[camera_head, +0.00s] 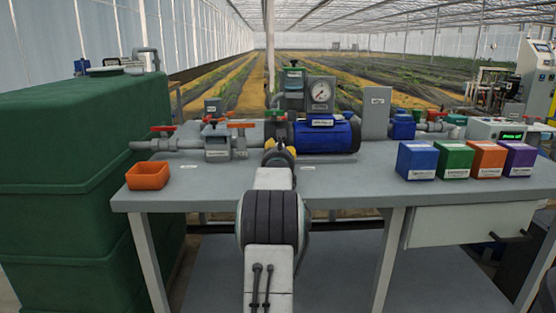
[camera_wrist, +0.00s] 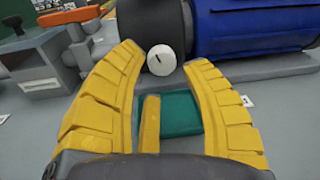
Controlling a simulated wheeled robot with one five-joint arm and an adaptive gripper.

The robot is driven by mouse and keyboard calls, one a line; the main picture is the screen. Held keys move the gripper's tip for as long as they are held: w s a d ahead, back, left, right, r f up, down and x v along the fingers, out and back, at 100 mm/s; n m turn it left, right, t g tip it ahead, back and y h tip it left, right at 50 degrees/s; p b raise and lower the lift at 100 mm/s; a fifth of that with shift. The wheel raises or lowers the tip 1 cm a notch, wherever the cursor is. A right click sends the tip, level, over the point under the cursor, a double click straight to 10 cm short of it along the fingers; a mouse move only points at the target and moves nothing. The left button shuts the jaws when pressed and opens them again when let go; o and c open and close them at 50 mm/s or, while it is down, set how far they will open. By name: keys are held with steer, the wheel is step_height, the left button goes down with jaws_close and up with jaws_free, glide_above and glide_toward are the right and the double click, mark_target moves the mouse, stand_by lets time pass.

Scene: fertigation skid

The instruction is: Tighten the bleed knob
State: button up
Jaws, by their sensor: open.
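A small round white knob with a dark mark, which looks like the bleed knob (camera_wrist: 160,64), sits low on the dark grey front of the pump in the wrist view. My gripper (camera_wrist: 165,57) has yellow fingers spread apart, with the knob between or just beyond their tips. I cannot tell whether any finger touches it. The blue pump motor (camera_wrist: 248,28) is to the right; it also shows in the head view (camera_head: 328,138). In the head view my gripper (camera_head: 279,147) is in front of the pump, and my arm hides the knob.
A green pad (camera_wrist: 181,113) lies below the fingers. Valves with red and orange handles (camera_head: 240,125) stand left of the pump. An orange tray (camera_head: 148,177) is at the bench's left; several coloured boxes (camera_head: 417,161) are at the right. Bare bench (camera_head: 350,180) lies between.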

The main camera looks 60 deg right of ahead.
steer(key=shift+v, duration=3.6)
steer(key=shift+r, duration=0.1)
